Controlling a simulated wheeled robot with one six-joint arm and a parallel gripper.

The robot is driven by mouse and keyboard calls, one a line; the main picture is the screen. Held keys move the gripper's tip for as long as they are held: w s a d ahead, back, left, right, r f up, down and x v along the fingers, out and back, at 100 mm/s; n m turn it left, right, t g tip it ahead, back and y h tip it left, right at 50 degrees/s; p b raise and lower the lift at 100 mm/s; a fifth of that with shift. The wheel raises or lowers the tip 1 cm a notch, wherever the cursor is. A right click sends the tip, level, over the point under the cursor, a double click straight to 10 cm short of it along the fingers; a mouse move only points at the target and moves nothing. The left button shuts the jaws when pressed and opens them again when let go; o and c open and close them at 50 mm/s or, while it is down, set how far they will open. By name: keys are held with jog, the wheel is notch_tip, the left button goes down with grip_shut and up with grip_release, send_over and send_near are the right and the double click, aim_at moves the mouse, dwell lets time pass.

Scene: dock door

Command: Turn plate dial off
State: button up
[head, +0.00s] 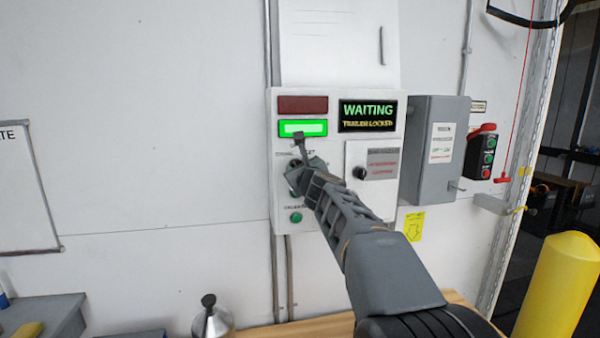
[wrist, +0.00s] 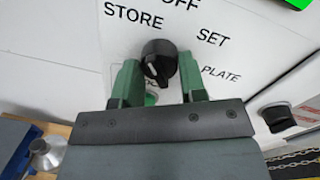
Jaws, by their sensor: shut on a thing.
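The plate dial (wrist: 159,54) is a round black knob on the white control panel (head: 273,215). In the wrist view, the word OFF is partly cut off above it, STORE is at upper left, SET at upper right and PLATE at lower right. A pale mark shows on the knob's lower part, so I cannot tell its exact setting. My gripper (wrist: 158,68) has its green fingers on either side of the knob and is shut on it. In the head view my gripper (head: 300,168) is at the panel's left side and hides the dial.
The panel has a lit green lamp (head: 303,128), a dark red lamp (head: 303,104), a WAITING display (head: 367,115) and another black knob (head: 359,173). A green button (head: 296,217) is below my gripper. A grey box (head: 433,150) stands to the right. A yellow post (head: 556,290) is at lower right.

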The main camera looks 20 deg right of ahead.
jog(key=shift+a+f+m+b, duration=0.1)
jog(key=shift+m+b, duration=0.95)
jog(key=shift+m, duration=2.65)
jog(key=shift+h, duration=0.4)
jog(key=o, duration=0.9)
jog(key=shift+t, duration=0.3)
jog(key=s, duration=0.4)
jog(key=s+a, duration=0.1)
jog(key=s, duration=0.4)
jog(key=s+a, duration=0.1)
jog(key=s, duration=0.3)
jog(key=shift+s+f, duration=0.3)
jog(key=shift+f, duration=0.1)
